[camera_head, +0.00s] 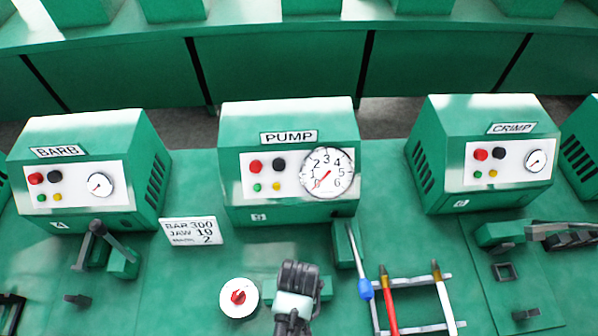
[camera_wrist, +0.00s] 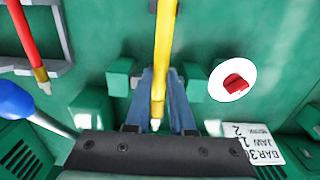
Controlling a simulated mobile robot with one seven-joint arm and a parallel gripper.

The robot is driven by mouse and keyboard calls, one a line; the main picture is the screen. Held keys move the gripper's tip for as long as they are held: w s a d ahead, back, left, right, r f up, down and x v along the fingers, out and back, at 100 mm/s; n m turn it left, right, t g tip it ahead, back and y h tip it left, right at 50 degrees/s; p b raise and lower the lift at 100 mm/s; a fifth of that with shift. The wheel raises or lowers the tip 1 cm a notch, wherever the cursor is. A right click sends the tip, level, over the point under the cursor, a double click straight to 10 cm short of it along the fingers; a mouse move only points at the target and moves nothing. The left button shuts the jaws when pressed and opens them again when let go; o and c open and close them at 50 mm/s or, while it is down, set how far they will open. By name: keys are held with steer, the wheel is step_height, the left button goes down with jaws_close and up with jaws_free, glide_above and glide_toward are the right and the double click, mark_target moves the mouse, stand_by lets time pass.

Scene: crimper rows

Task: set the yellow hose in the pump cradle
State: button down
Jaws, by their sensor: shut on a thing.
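In the wrist view the yellow hose (camera_wrist: 165,40) runs down the picture between my fingers and ends in a pale tip. My gripper (camera_wrist: 161,85) is shut on it near that end. The pump cradle (camera_wrist: 120,78) shows as green blocks on both sides of my fingers. I cannot tell whether the hose touches the cradle or is just above it. In the head view my gripper (camera_head: 293,303) is in front of the PUMP machine (camera_head: 288,165) and hides the hose. A bit of the cradle (camera_head: 326,289) shows to its right.
A rack (camera_head: 448,283) to the right holds a red hose (camera_head: 389,305) and a white hose (camera_head: 445,300). A blue-knobbed lever (camera_head: 365,289) stands between rack and cradle. A red knob on a white disc (camera_head: 239,297) is left of my gripper. A label card (camera_head: 191,231) lies behind it.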

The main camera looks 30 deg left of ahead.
step_height(320, 180, down, 4)
steer(key=b, duration=0.3)
steer(key=shift+r, duration=0.15)
steer(key=shift+f+b, duration=0.95)
steer(key=shift+f, duration=0.65)
steer(key=c, duration=0.7)
jaws_free()
step_height(320, 180, up, 13)
steer(key=shift+b, duration=0.35)
